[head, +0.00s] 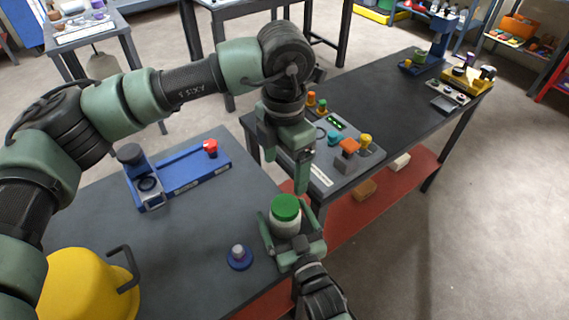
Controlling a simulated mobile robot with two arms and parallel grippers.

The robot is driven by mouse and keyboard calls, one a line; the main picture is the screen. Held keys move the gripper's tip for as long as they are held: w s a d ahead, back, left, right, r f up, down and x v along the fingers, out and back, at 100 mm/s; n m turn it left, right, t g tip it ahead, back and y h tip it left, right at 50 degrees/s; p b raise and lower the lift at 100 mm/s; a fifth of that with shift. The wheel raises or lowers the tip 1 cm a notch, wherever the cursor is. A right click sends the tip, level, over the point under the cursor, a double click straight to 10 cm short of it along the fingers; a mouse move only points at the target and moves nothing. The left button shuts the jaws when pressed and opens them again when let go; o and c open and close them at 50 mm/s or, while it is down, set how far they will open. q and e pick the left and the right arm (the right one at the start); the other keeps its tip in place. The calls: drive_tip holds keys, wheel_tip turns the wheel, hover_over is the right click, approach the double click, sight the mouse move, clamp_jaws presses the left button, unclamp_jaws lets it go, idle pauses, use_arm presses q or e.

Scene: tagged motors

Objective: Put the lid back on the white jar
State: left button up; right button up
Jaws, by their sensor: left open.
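The white jar (285,225) is upright near the right edge of the dark table, with the green lid (286,207) sitting on its top. I cannot tell whether the lid is fully seated. My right gripper (290,235) reaches in from the bottom, its fingers on either side of the jar body, and is shut on it. The jar's base is partly hidden by this gripper. My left gripper (298,175) points down, open and empty, a little above and behind the lid, apart from it.
A blue fixture with a red knob (210,148) lies at the table's back left. A small blue-based part (239,257) stands left of the jar. A yellow container (90,287) is at the lower left. A grey control panel (345,160) lies on the bench behind.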

sight(291, 231)
drive_tip(key=v, duration=0.5)
drive_tip(key=shift+s+d, duration=0.15)
drive_tip(key=shift+s, duration=0.2)
